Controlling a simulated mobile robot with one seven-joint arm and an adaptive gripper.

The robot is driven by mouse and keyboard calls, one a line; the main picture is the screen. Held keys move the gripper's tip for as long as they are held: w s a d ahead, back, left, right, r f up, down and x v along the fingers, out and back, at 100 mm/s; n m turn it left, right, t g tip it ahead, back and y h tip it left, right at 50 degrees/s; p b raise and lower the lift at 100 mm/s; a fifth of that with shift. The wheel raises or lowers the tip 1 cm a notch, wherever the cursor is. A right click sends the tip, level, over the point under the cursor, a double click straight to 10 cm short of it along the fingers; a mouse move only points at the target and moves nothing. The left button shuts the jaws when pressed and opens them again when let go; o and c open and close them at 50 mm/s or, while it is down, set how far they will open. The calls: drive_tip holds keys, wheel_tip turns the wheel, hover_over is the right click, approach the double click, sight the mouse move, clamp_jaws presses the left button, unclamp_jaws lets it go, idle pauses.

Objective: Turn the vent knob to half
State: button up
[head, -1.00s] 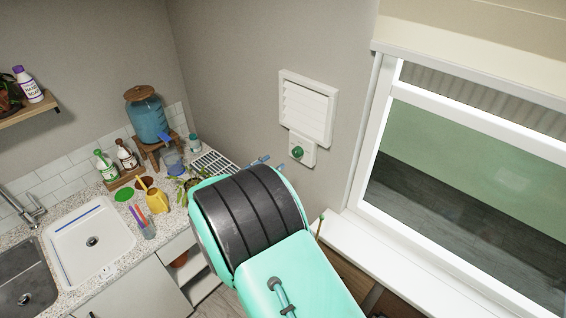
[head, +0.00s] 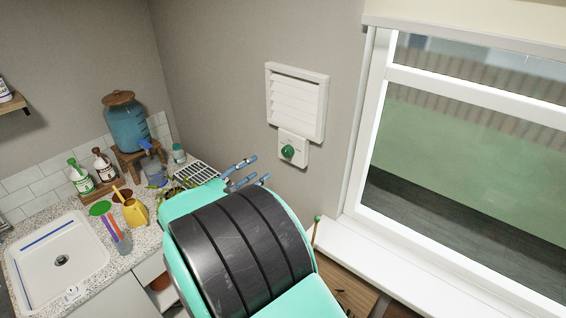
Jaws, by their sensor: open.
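The vent knob (head: 288,152) is a round green knob on a white plate (head: 296,143) on the grey wall. It sits just under the white louvred vent (head: 297,101). The knob's setting marks are too small to read. My gripper (head: 262,168) shows its blue-grey fingers past my turquoise and black arm, lower left of the knob in the picture. Its fingers are apart, with nothing seen between them, and it looks clear of the knob. My arm hides the gripper's base.
A window (head: 470,180) with a white sill (head: 420,265) is on the right. On the left, a counter (head: 150,237) holds a blue dispenser (head: 125,122), a yellow watering can (head: 135,212), bottles, a white drying rack (head: 196,172) and a white sink (head: 60,262). The wall around the knob is clear.

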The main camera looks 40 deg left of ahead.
sight(285, 153)
idle(0.5)
drive_tip(key=w, duration=0.9)
drive_tip(key=w+b, duration=0.1)
drive_tip(key=w, duration=0.3)
drive_tip(key=shift+w+d, duration=0.3)
drive_tip(key=shift+w, duration=0.1)
drive_tip(key=shift+c, duration=0.5)
drive_tip(key=c, duration=1.1)
